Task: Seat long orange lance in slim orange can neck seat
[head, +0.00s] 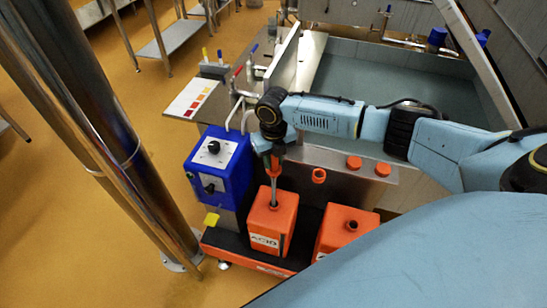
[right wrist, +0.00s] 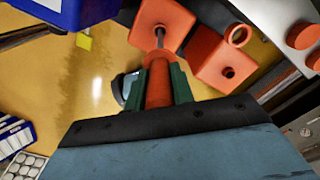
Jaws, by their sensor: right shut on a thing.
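The long orange lance (head: 274,190) has an orange handle and a thin grey rod, and it stands about upright. My right gripper (head: 273,158) is shut on its handle, which shows between the green fingers in the right wrist view (right wrist: 159,88). The rod's lower end meets the top of the slim orange can (head: 265,228), labelled like "ACID", at its neck. The handle stays clear above the can. How deep the rod sits inside is hidden. The can top also shows in the right wrist view (right wrist: 178,22). My left gripper is not in view.
A second orange can (head: 338,238) with an open neck stands right of the slim one on the red-edged trolley (head: 218,248). A blue box (head: 222,172) stands at the left.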

